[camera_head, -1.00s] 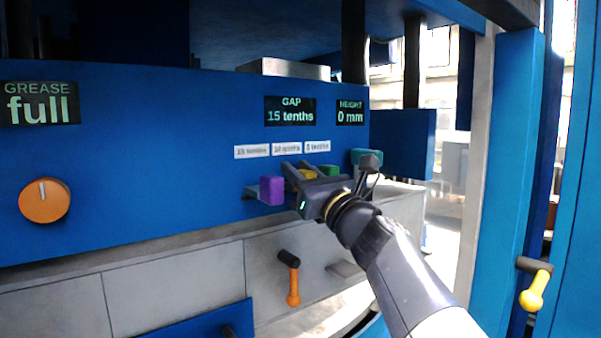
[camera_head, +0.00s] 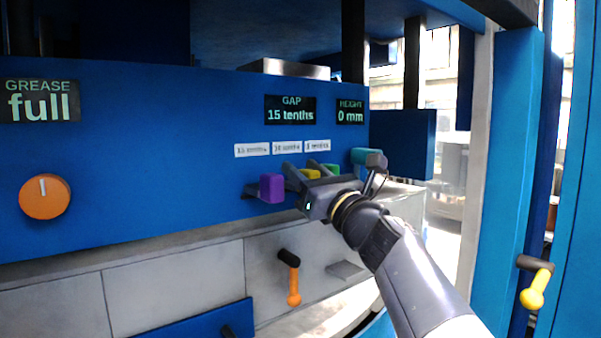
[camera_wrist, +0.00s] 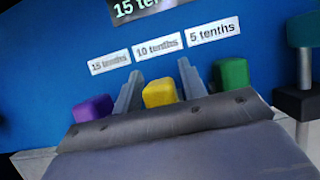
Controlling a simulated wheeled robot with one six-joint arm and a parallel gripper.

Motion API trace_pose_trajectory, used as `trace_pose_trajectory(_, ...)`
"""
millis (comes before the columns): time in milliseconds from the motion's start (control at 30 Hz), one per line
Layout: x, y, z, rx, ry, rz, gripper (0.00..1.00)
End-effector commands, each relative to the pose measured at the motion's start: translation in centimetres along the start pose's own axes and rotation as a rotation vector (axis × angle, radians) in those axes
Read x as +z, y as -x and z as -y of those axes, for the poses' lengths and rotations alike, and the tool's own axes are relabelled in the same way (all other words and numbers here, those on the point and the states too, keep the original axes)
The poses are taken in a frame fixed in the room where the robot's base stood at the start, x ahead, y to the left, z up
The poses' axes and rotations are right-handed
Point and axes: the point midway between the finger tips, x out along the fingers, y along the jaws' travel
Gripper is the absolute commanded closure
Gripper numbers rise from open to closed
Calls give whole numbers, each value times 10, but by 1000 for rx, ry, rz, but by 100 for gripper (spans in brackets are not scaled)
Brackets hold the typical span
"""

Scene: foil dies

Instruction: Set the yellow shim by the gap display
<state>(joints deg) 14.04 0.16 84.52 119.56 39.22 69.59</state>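The yellow shim (camera_head: 310,174) sits on the blue machine face below the label strips, between a purple shim (camera_head: 271,188) and a green shim (camera_head: 330,170). My gripper (camera_head: 309,174) points at it with one finger on each side. In the wrist view, the yellow shim (camera_wrist: 160,93) stands between my two spread fingers (camera_wrist: 158,90), with a narrow space on each side; its lower part is hidden by my gripper body. The gap display (camera_head: 290,110) above reads 15 tenths.
Labels (camera_wrist: 157,47) read 15, 10 and 5 tenths above purple, yellow and green. A teal block (camera_head: 366,156) is to the right. A height display (camera_head: 350,111) reads 0 mm; the grease display (camera_head: 40,101) reads full. An orange-handled lever (camera_head: 292,290) is below.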

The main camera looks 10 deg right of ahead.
Motion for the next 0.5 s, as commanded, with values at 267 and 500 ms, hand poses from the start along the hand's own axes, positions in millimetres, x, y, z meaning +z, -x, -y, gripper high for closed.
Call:
trace_pose_trajectory(267,0,0,0,0,0,0,53)
trace_pose_trajectory(500,-2,20,0,-2,2,1,53)
